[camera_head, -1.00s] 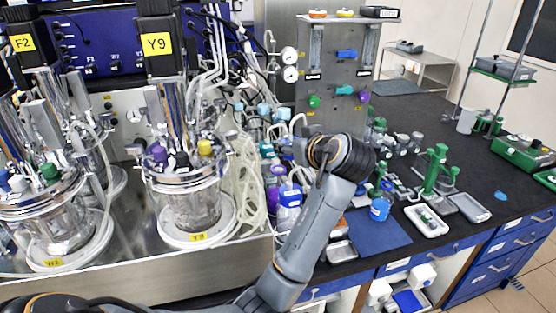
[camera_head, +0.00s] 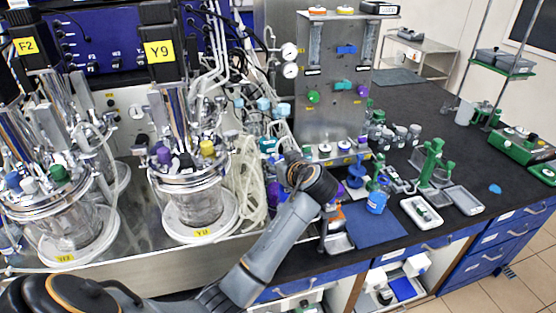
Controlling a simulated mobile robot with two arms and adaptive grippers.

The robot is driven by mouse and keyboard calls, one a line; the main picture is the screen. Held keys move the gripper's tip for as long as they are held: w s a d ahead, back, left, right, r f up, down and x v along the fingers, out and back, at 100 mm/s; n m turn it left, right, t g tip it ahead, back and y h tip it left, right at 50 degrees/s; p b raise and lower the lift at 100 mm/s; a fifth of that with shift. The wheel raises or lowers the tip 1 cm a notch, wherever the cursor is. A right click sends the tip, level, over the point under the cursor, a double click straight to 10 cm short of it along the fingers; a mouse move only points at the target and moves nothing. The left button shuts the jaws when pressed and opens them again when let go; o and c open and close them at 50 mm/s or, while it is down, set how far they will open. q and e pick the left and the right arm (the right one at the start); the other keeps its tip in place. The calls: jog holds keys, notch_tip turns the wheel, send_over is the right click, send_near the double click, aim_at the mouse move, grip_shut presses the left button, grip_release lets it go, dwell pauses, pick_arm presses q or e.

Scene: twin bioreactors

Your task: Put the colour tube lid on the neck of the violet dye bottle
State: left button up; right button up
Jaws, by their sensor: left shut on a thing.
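My left arm reaches in from the bottom left over the bench's front edge. My left gripper (camera_head: 331,208) is just beyond the dark wrist, low over the bench, and its fingers are mostly hidden. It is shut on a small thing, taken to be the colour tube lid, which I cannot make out. Violet patches show close to the wrist and by the tubing; I cannot tell which is the violet dye bottle, and its neck is not clear. My right gripper is not in view.
A blue bottle (camera_head: 377,201) stands right of the wrist, by a blue mat (camera_head: 378,232). A white tray (camera_head: 422,214) and a green stand (camera_head: 432,165) are farther right. Glass reactors (camera_head: 192,200) and hoses (camera_head: 246,175) crowd the left.

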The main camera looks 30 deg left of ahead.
pick_arm(q)
jog(key=shift+f, duration=0.1)
jog(key=o, duration=1.1)
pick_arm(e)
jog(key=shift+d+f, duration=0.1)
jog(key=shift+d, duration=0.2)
pick_arm(q)
jog(key=shift+d, duration=0.15)
jog(key=b+v, duration=0.3)
jog(key=v, duration=0.8)
jog(key=shift+s+d+r, duration=0.2)
jog(key=shift+s, duration=0.05)
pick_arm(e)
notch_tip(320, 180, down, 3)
